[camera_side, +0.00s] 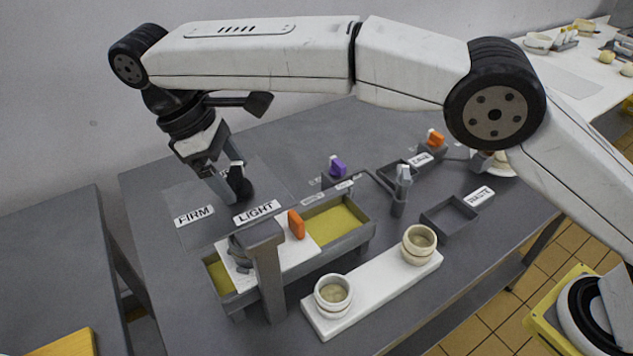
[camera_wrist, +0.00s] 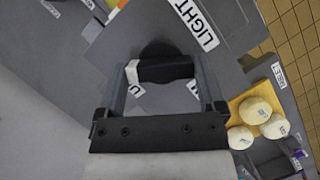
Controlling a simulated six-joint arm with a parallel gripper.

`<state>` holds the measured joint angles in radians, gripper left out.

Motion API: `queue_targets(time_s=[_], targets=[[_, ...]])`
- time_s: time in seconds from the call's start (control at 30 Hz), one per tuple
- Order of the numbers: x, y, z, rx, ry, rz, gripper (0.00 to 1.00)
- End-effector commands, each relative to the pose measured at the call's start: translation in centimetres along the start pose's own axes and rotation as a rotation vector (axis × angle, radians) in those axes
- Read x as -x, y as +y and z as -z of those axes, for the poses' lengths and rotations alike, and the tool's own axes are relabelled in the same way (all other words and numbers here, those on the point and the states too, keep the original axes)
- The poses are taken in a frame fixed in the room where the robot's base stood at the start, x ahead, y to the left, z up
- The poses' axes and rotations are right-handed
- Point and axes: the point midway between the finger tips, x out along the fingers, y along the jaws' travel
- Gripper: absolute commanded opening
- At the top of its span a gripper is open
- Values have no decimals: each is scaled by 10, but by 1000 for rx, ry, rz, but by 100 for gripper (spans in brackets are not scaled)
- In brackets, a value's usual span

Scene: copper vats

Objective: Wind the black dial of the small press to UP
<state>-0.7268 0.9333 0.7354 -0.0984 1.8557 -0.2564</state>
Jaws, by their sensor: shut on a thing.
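The black dial (camera_wrist: 165,68) is a thick bar-shaped knob with a white end at its left in the wrist view. It sits on a grey panel and also shows in the side view (camera_side: 240,184). My gripper (camera_wrist: 165,72) is shut on the dial, one finger at each end of the bar. In the side view my gripper (camera_side: 228,180) points down at it. Parts of white labels show beside the fingers, one with a letter like U (camera_wrist: 137,91); the rest is hidden. A grey press frame (camera_side: 266,262) stands in front, over a tray.
LIGHT (camera_side: 257,212) and FIRM (camera_side: 194,215) labels lie near the dial. Two cups (camera_side: 333,293) stand on a white board. A purple knob (camera_side: 338,167) is behind. The bench's left end is clear.

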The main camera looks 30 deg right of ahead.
Motion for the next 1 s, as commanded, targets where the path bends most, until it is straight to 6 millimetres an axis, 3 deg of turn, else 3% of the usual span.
queue_targets(time_s=[0.5,1.0], targets=[[3,-2,-1,421,9,-179,29],[3,-2,-1,567,9,-240,29]])
